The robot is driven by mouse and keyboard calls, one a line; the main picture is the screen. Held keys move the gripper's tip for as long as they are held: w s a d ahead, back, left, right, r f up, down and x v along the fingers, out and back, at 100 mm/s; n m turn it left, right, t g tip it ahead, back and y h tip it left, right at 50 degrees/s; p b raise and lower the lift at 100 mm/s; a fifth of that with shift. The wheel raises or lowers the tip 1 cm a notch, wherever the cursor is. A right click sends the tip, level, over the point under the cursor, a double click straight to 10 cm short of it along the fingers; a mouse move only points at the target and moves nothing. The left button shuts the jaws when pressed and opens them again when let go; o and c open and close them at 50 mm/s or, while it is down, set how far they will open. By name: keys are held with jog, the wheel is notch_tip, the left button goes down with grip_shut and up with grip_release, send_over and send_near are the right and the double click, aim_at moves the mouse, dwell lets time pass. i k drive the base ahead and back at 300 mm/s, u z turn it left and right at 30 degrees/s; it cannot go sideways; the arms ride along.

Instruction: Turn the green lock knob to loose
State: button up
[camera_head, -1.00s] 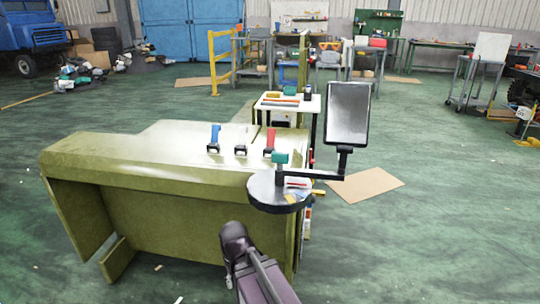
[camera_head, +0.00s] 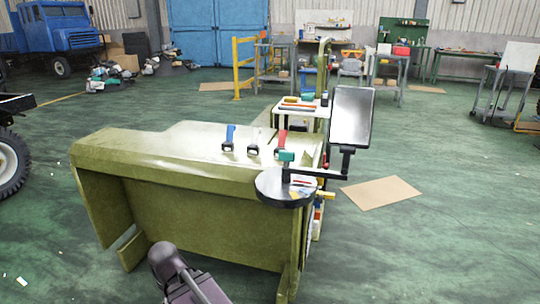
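The green lock knob (camera_head: 286,156) is a small teal-green block on a short post above a round dark disc (camera_head: 285,187). A black arm runs right from this post to a tilted grey screen (camera_head: 352,116). Part of my arm shows at the bottom of the picture, in front of the green chassis panel and well apart from the knob. My gripper is not in view, so its opening is hidden. The picture is too small to tell the knob's setting.
The olive-green chassis panel (camera_head: 190,215) stands in front of me, with blue, white and red-handled levers on top. A white tool cart (camera_head: 298,110) stands behind it. Cardboard (camera_head: 381,193) lies on the floor at right. A wheel (camera_head: 8,165) shows at the left edge. Right floor is mostly clear.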

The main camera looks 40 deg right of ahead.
aim_at(288, 156)
jog(key=u, duration=0.3)
jog(key=k, duration=1.05)
jog(key=z, duration=1.2)
jog(key=i, duration=0.5)
jog(key=u, duration=0.2)
